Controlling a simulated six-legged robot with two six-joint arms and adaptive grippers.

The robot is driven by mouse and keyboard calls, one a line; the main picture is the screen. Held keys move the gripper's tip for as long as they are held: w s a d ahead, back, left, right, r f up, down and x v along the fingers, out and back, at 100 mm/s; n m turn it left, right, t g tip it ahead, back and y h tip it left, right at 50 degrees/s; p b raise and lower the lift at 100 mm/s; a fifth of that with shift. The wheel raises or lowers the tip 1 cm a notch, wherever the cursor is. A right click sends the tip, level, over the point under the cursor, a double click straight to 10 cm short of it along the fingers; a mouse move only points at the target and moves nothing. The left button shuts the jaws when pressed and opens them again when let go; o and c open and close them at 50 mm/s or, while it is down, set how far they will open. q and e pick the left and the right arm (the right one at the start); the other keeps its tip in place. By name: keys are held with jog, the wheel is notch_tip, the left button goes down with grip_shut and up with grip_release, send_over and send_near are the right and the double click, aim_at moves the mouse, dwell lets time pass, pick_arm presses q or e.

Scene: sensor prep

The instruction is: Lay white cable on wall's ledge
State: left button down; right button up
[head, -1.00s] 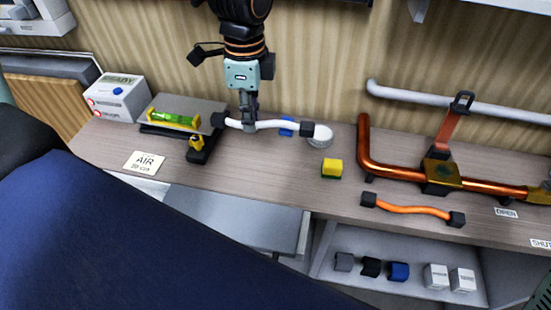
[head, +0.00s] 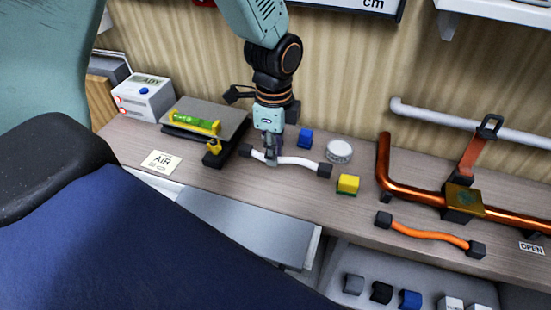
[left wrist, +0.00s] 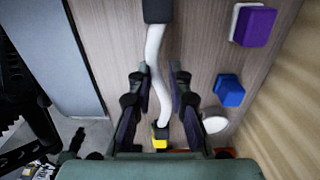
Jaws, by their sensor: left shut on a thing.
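The white cable (head: 298,160) has a black block at each end and a slight bend. In the head view, my left gripper (head: 271,160) points down and is shut on it near its left end. The left wrist view shows the cable (left wrist: 153,55) running between the two fingers (left wrist: 157,76). Whether the cable touches the bench or hangs just above it is hard to tell. A white shelf (head: 495,12) shows on the wall at top right; I cannot tell if it is the ledge. My right gripper is not in view.
On the bench (head: 310,205) stand a blue block (head: 305,138), a white round disc (head: 339,150) and a yellow-green block (head: 347,184). An orange cable (head: 430,232) and a copper pipe (head: 410,188) lie right. A green level (head: 195,122) is at left.

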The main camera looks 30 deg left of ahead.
pick_arm(q)
notch_tip(320, 180, down, 2)
jog(key=shift+f, duration=0.25)
jog(key=shift+w+d, duration=0.2)
jog(key=shift+d, duration=0.05)
jog(key=shift+s+a+f, duration=0.1)
jog(key=c, duration=1.6)
grip_release()
jog(key=shift+s+a, duration=0.1)
jog(key=o, duration=0.3)
jog(key=shift+o, duration=0.2)
